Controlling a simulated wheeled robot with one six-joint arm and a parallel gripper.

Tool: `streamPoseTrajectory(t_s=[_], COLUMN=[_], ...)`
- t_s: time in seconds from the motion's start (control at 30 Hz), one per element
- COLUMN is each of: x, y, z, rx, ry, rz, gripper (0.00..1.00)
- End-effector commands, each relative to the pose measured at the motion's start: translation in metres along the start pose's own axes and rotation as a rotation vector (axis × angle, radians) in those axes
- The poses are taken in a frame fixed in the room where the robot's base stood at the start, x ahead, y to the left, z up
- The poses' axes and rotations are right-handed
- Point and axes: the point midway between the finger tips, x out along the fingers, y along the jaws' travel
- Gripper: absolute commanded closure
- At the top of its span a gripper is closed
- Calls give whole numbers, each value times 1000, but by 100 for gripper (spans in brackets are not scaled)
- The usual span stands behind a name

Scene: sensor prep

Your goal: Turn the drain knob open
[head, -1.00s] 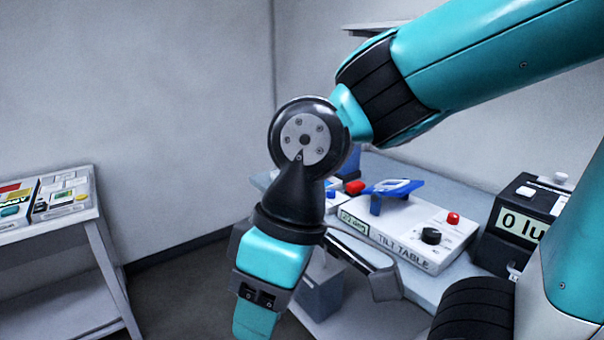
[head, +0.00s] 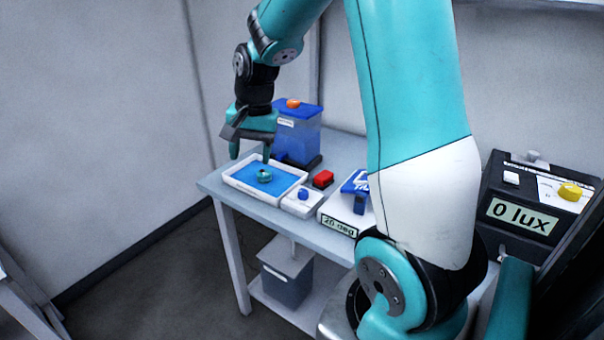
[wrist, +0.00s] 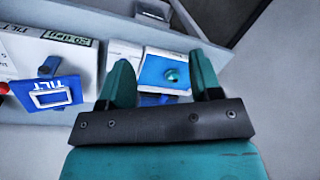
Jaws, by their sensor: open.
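A white tray (head: 226,178) with a blue inside stands on the table; a small round teal piece (head: 264,177) sits in its middle. Beside it, a small white box (head: 294,206) carries a blue knob (head: 303,194). No drain label is readable, so I cannot tell which part is the drain knob. My gripper (head: 251,157) is open and empty, pointing down above the tray's back left part. In the wrist view, the tray (wrist: 147,54) and teal piece (wrist: 171,76) show beyond and between my open fingers (wrist: 160,62).
A blue tank (head: 298,140) with an orange top knob (head: 293,103) stands behind the tray. A red block (head: 323,179) and the tilt table (head: 337,222) are to the right. A grey bin (head: 287,283) stands below. The lux meter (head: 520,215) is at far right.

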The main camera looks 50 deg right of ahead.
Motion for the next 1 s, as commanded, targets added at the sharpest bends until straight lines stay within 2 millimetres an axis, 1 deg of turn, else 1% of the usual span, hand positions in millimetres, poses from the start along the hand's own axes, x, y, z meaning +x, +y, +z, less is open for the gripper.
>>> streamPoseTrajectory(t_s=[0.03,0.07,0.1,0.2,0.23,0.3,0.33,0.47,0.57,0.8,1.0], x=[-7,-5,-4,2,3,7,10,25,44,99,142], y=[22,36,53,88,96,107,110,114,116,122,126], z=[-41,-60,-81,-116,-123,-132,-134,-136,-135,-137,-139], rx=[190,289,406,619,662,724,737,749,747,744,743], ry=[15,27,41,67,73,80,82,82,80,80,81], rz=[28,41,56,83,88,95,97,100,101,101,99], gripper=[42,42,42,42,42,42,42,42,42,42,42])
